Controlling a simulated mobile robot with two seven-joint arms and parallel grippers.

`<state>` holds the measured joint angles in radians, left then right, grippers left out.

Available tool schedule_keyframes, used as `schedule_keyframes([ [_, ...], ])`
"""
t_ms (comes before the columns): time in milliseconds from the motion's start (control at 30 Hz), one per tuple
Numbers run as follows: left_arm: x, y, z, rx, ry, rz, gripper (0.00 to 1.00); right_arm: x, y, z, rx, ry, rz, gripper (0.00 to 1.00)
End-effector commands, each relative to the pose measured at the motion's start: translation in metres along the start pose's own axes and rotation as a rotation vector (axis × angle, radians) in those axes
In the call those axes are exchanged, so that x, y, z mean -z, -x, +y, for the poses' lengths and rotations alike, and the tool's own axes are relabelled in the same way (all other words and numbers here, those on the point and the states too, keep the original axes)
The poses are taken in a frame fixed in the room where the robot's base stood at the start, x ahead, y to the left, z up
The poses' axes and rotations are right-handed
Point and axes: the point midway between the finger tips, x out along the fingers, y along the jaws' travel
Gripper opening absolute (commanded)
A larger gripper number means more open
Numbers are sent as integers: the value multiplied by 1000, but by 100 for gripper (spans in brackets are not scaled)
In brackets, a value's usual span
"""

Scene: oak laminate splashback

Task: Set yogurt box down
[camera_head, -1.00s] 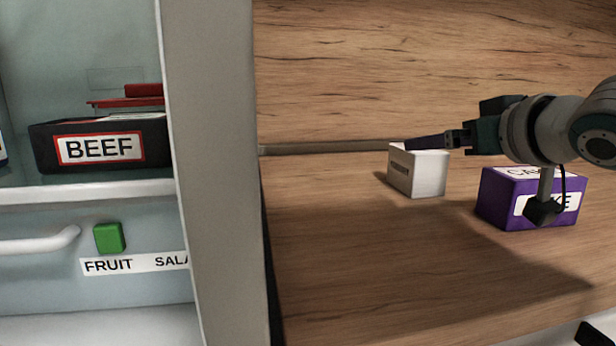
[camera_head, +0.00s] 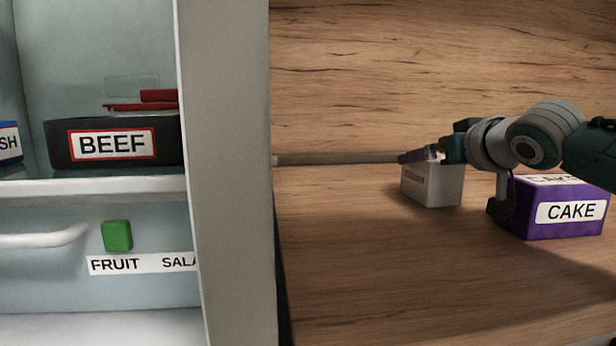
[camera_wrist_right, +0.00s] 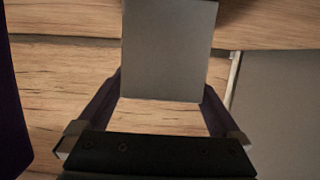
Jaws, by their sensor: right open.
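The white yogurt box (camera_head: 432,190) stands upright on the wooden counter (camera_head: 400,270) in the head view, with small, unreadable lettering on its left face. My right gripper (camera_head: 416,157) is at the top of the box, its fingers partly covering the upper edge. In the right wrist view the open gripper (camera_wrist_right: 163,88) has a finger to either side of the box's plain grey-looking face (camera_wrist_right: 168,45); a gap with bare wood shows between the box and the palm. I cannot tell whether a finger touches it. My left gripper is not in view.
A purple CAKE box (camera_head: 565,222) stands right of the yogurt box, close to my right wrist. On the left is an open fridge (camera_head: 228,180) with a BEEF box (camera_head: 60,145) on its shelf and a FRUIT SALAD drawer (camera_head: 50,275) below. The counter's front is clear.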

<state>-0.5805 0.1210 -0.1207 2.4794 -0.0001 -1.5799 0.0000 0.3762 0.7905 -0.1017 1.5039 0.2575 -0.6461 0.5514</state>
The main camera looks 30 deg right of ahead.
Motion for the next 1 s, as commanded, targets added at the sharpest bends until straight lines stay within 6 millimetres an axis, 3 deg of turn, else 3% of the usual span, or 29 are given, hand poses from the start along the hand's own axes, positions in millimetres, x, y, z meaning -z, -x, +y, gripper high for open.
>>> schedule_keyframes([
  [267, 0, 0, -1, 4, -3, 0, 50, 0, -2, 0, 1, 0, 0, 98],
  [1000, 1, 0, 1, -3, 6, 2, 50, 0, -1, 0, 1, 1, 0, 14],
])
